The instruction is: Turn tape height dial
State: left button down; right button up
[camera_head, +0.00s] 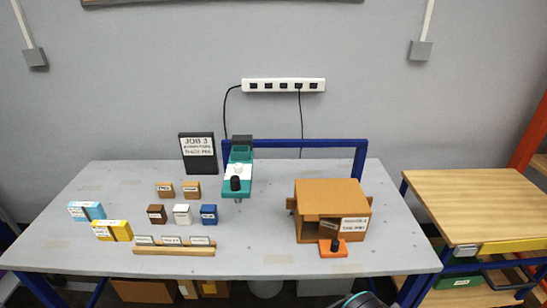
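A teal device (239,172) with a dark top hangs from the blue gantry bar, and a black knob (235,183) sits on its white lower face. I cannot read a tape height label on either knob, so which one is the dial is unclear. Neither of my grippers is visible. Only a dark rounded part of mine with a teal edge shows at the bottom edge, right of centre.
The brown open-fronted box (329,198) stands on the grey table (260,225) at right. A black sign (198,153), small coloured blocks, blue-white and yellow packs and a wooden rack (174,250) occupy the left. The blue gantry (310,143) spans the back. The front middle is clear.

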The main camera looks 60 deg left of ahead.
aim_at(238, 168)
jog(key=u, duration=2.5)
